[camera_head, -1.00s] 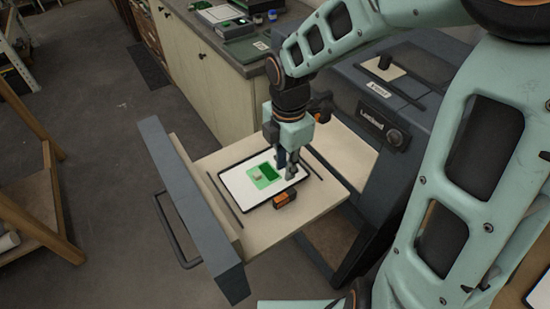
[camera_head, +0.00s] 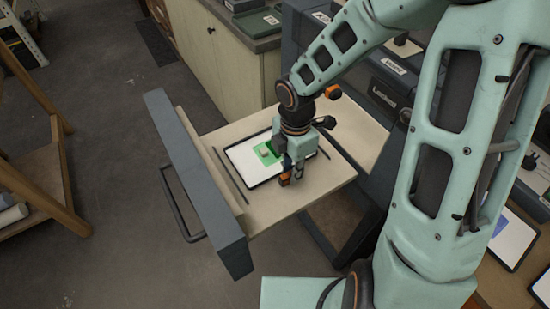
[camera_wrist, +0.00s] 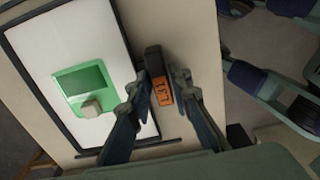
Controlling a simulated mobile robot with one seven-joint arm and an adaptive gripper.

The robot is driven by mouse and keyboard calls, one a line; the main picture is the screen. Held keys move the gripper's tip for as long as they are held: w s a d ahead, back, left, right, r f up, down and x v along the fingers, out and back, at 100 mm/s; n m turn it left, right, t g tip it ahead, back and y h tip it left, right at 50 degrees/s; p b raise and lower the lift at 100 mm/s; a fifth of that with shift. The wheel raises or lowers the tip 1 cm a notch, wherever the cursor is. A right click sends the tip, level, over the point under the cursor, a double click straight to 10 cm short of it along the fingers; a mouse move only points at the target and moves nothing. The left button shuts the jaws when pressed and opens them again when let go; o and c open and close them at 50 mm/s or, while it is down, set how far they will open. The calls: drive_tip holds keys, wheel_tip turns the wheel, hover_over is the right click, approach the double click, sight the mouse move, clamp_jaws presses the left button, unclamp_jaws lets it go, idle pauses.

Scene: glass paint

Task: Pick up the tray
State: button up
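The tray (camera_head: 241,155) is a flat white panel with a dark rim, lying on the pulled-out drawer. A green glass piece (camera_head: 262,156) with a small pale block on top lies on it; both also show in the wrist view (camera_wrist: 85,85). A black block with an orange label (camera_wrist: 160,92) sits beside the tray's edge. My gripper (camera_head: 291,177) is low over that block. In the wrist view its fingers (camera_wrist: 161,80) are apart, one on each side of the block. I cannot tell whether they touch it. The tray is not between the fingers.
The drawer (camera_head: 266,225) has a grey front panel (camera_head: 195,180) with a handle. Thin dark rods lie on both sides of the tray. The dark machine (camera_head: 385,90) stands behind, a cabinet (camera_head: 215,70) at the back. A wooden stand (camera_head: 62,170) is at left, with open floor between.

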drive_tip(key=shift+c, duration=0.3)
clamp_jaws()
wheel_tip(320, 180, up, 13)
drive_tip(key=p, duration=0.5)
drive_tip(key=shift+p, duration=0.4)
idle(0.4)
